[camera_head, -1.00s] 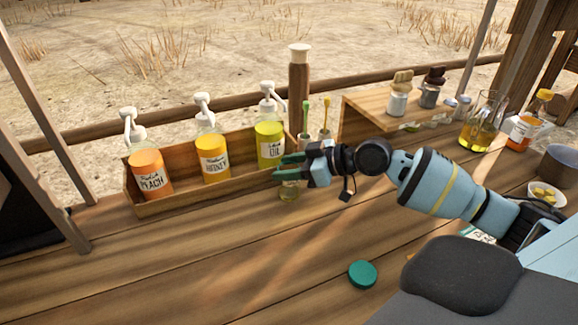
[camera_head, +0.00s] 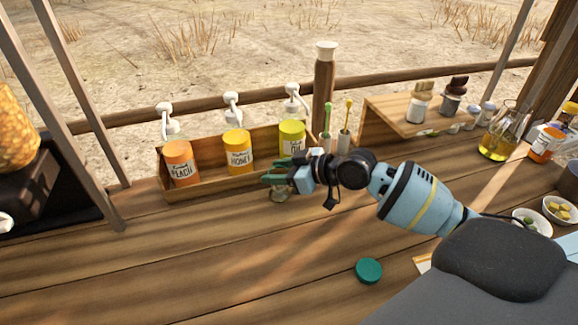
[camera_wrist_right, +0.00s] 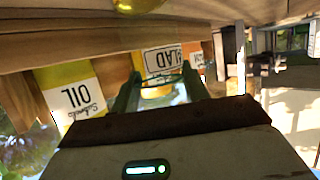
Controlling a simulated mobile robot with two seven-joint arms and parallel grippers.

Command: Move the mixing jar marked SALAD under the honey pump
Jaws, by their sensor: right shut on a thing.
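The honey pump (camera_head: 238,155) is the yellow-orange bottle in the middle of the wooden rack, between the peach pump (camera_head: 180,165) and the oil pump (camera_head: 292,142). My right gripper (camera_head: 272,173) has its green fingers shut on the small glass mixing jar (camera_head: 279,194) in front of the rack, between the honey and oil pumps. The fingers hide much of the jar. I cannot tell whether the jar touches the table. My left gripper is not in view.
A wooden rack (camera_head: 215,186) holds the pumps. A green lid (camera_head: 369,270) lies on the table. An oil flask (camera_head: 497,140) stands farther right. The table's left front is clear.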

